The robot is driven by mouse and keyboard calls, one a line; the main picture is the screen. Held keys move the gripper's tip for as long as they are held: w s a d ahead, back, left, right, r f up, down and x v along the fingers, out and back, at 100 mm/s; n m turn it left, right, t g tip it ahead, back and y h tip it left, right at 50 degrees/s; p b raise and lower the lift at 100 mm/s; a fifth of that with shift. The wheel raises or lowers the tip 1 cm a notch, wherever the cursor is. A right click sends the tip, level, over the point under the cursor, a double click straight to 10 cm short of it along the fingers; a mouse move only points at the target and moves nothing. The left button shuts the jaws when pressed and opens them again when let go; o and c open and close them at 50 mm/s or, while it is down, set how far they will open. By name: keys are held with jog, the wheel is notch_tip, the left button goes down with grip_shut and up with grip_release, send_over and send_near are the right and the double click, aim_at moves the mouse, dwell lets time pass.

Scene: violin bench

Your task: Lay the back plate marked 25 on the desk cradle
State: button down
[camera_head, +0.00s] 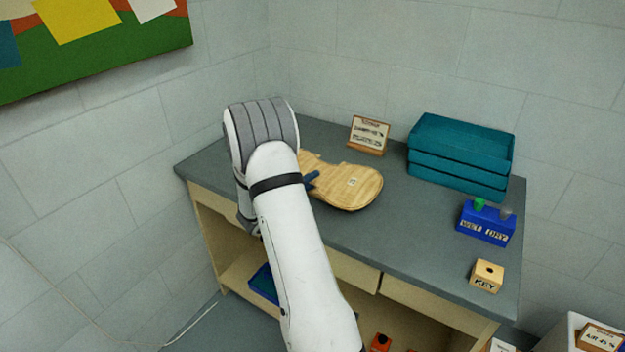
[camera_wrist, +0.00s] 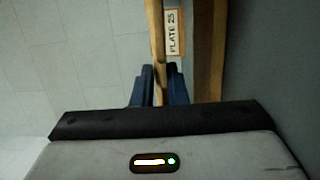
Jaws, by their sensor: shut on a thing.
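A violin-shaped wooden back plate (camera_head: 362,190) shows over the grey desk top, with a small pale label whose marking is too small to read. My gripper (camera_head: 311,180) is at the plate's left side, mostly hidden behind my white arm. In the wrist view the dark blue fingers of my gripper (camera_wrist: 158,88) are shut on the thin edge of the plate (camera_wrist: 156,40). A tag reading "PLATE 25" (camera_wrist: 174,32) shows beside that edge. A brown wooden strip (camera_wrist: 210,50) runs right of the tag; I cannot tell if it is the cradle. The plate hides what is under it.
On the desk (camera_head: 420,240) stand a small sign (camera_head: 368,135) behind the plate, stacked teal trays (camera_head: 460,155), a blue WET/DRY holder (camera_head: 485,223) and a wooden KEY block (camera_head: 487,276). Walls close in behind and left.

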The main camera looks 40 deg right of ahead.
jog(key=c, duration=1.4)
grip_release()
jog(key=shift+s+f, duration=0.2)
jog(key=shift+f, duration=0.45)
jog(key=shift+o, duration=0.2)
jog(key=shift+a, duration=0.15)
jog(key=a, duration=0.2)
jog(key=s+a, duration=0.1)
jog(key=a, duration=0.4)
jog(key=shift+s+a+r+b, duration=0.15)
jog(key=shift+a+r+b, duration=0.1)
jog(key=shift+b, duration=0.1)
jog(key=s+a+r+m+g+y+p, duration=0.25)
jog(key=s+r, duration=0.25)
jog(key=s, duration=0.3)
jog(key=s+a+r+m+g+y+p, duration=0.1)
jog(key=s+a+r+g+y+p, duration=0.1)
jog(key=s+r+g+y, duration=0.4)
jog(key=s+a+r+t+y+p, duration=0.1)
jog(key=s+a+r+t+y, duration=0.2)
jog(key=a, duration=0.6)
jog(key=s+a+r+n+t+y+p, duration=0.1)
jog(key=s+a+r+t+y+p, duration=0.1)
jog(key=s+a+y, duration=0.4)
jog(key=s+a+r+t, duration=0.1)
jog(key=s+a+t, duration=0.1)
jog(key=a, duration=0.1)
jog(key=shift+a+r+p, duration=0.2)
jog(key=shift+p, duration=0.1)
